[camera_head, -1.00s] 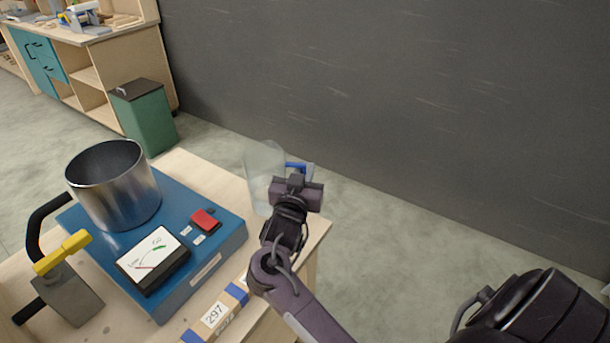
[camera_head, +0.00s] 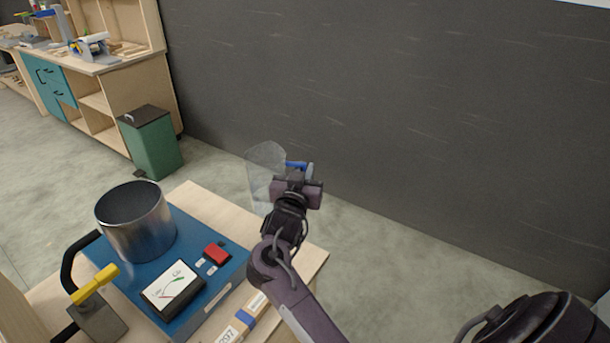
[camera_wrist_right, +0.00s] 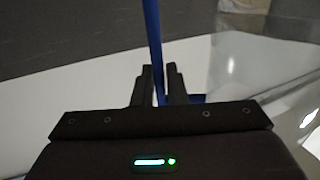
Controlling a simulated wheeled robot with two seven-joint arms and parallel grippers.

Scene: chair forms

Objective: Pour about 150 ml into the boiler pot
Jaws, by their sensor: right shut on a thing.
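The boiler pot (camera_head: 140,235) is an open metal cylinder standing upright on a blue base (camera_head: 232,268) on the wooden bench. A clear jug (camera_head: 264,178) with a blue handle (camera_head: 300,165) is held up to the right of the pot, beyond the right part of the bench, and apart from the pot. My right gripper (camera_head: 297,175) is shut on the jug's handle. In the right wrist view the blue handle (camera_wrist_right: 153,45) runs up between the fingers (camera_wrist_right: 160,85). I cannot tell how much liquid the jug holds. My left gripper is not in view.
The blue base carries a gauge (camera_head: 173,287) and a red switch (camera_head: 217,252). A yellow-handled lever fitting (camera_head: 95,290) and black tubing stand left of it. A green bin (camera_head: 152,145) and a workbench (camera_head: 105,70) are farther back. A dark wall is behind the jug.

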